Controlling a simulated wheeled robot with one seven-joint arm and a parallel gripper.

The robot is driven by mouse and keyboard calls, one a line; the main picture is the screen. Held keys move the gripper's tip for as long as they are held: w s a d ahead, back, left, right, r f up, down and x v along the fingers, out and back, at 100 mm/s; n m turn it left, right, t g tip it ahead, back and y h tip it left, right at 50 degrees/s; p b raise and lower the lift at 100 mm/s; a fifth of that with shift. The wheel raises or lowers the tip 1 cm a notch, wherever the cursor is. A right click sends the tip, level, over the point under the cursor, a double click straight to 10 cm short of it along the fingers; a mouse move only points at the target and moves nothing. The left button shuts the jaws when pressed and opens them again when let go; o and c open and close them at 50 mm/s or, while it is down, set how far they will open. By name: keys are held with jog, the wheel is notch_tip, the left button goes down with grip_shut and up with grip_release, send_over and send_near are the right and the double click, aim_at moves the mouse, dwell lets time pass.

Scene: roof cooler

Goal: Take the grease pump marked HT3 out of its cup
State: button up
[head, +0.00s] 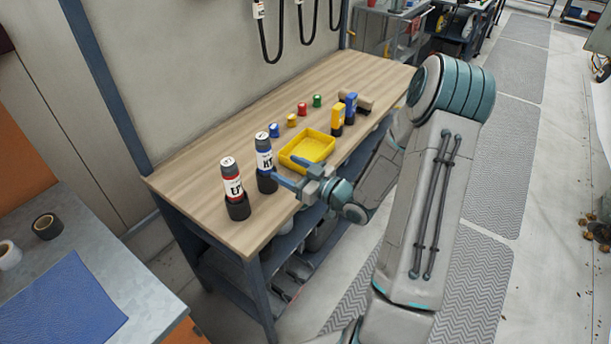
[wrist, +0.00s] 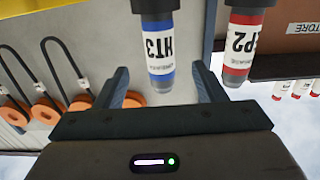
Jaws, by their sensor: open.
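The HT3 grease pump (head: 264,153), with a white label, blue band and grey cap, stands upright in a black cup (head: 267,183) on the bench. In the wrist view the HT3 pump (wrist: 158,48) appears upside down, its marking readable, with part of its dark cup (wrist: 154,5) at the top edge. My gripper (head: 284,170) is open and empty, just right of this pump. In the wrist view my gripper (wrist: 160,70) has a finger on either side of the pump's capped end. Whether the fingertips reach past the pump is unclear.
A red-banded EP2 pump (head: 232,182) stands in its own black cup (head: 238,207) to the left; it also shows in the wrist view (wrist: 240,45). A yellow tray (head: 328,157) lies behind my gripper. Several small coloured caps and boxes stand farther back.

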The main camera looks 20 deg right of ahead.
aim_at(270, 160)
jog(key=b+x, duration=0.2)
jog(key=x, duration=0.6)
jog(key=shift+w+a+f, duration=0.1)
jog(key=shift+w+a, duration=0.3)
jog(key=shift+w, duration=0.15)
